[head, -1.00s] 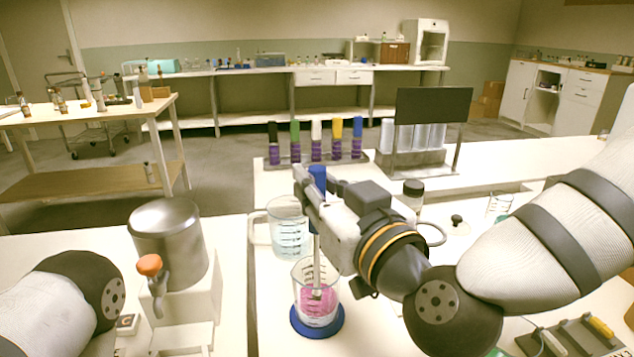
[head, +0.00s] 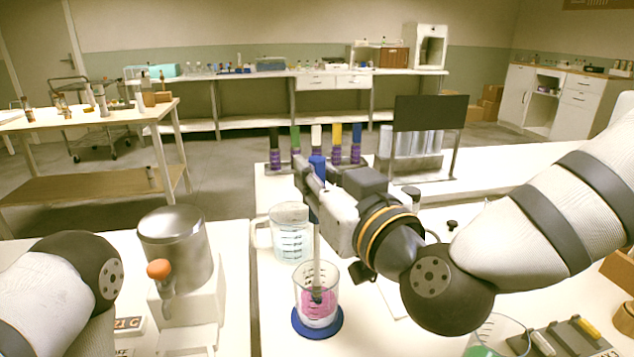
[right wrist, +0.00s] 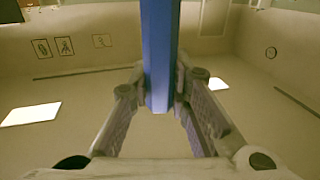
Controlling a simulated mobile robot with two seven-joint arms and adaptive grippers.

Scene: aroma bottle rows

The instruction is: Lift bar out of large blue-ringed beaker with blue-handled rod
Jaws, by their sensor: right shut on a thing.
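The large beaker (head: 316,272) stands on its blue ring base (head: 317,329) at the front middle and holds pink liquid (head: 318,307). My right gripper (head: 312,188) is shut on the blue handle (head: 317,163) of the rod, above the beaker. The handle also shows between the fingers in the right wrist view (right wrist: 159,50). The grey rod (head: 317,245) hangs nearly upright into the beaker, its lower end in the pink liquid. A small dark shape (head: 317,296) shows at that end; I cannot tell if it is the bar. My left gripper is out of view.
A handled measuring jug (head: 291,240) stands close behind the beaker. A metal pot (head: 174,240) with an orange-topped tap (head: 159,270) stands left. Bottles with coloured caps (head: 316,140) and a tube rack (head: 430,125) stand behind. A beaker with green liquid (head: 492,338) is front right.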

